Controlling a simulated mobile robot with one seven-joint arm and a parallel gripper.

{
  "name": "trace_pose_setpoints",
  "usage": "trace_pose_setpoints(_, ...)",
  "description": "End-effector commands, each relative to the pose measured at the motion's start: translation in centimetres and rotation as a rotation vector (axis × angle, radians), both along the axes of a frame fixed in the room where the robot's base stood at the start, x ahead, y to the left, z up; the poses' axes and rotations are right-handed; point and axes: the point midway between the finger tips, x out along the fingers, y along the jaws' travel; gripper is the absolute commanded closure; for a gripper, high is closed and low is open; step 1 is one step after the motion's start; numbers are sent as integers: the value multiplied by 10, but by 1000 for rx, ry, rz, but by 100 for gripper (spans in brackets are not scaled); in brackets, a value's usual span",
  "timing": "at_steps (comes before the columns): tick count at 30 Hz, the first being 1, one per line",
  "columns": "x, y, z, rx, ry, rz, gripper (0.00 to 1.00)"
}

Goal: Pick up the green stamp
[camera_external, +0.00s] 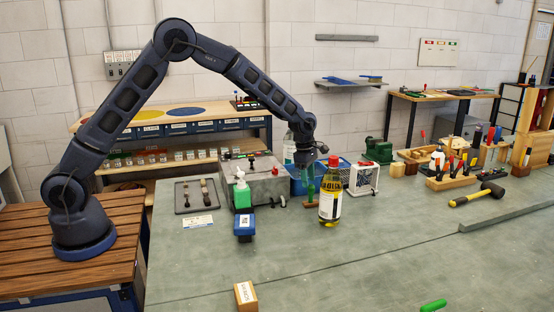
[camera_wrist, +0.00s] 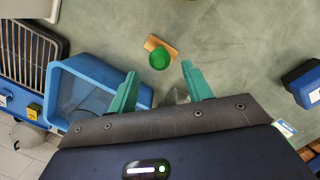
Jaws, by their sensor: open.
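The green stamp (camera_wrist: 160,59) shows from above in the wrist view as a round green knob over a light wooden base. It lies just beyond my fingertips, in line with the gap between them. My gripper (camera_wrist: 160,72) is open, its two teal fingers spread, with nothing held. In the external view my gripper (camera_external: 307,166) points down over the bench. The stamp's reddish-brown base (camera_external: 311,204) shows below it, left of the oil bottle. In that view green handle and teal fingers are hard to tell apart. I cannot tell the height left between them.
A bottle of yellow oil (camera_external: 329,194) stands close at the right of the stamp. A blue bin (camera_wrist: 60,84) is left of my fingers. The front bench is mostly clear.

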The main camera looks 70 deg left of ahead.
Motion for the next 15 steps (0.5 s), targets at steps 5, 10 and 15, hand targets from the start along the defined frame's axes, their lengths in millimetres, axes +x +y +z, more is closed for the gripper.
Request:
trace_pose_setpoints(5,2,-3,-18,-1,1,-1,50)
trace_pose_setpoints(10,3,-4,-28,-1,1,0,50)
trace_pose_setpoints(15,5,-7,-50,-1,2,-1,50)
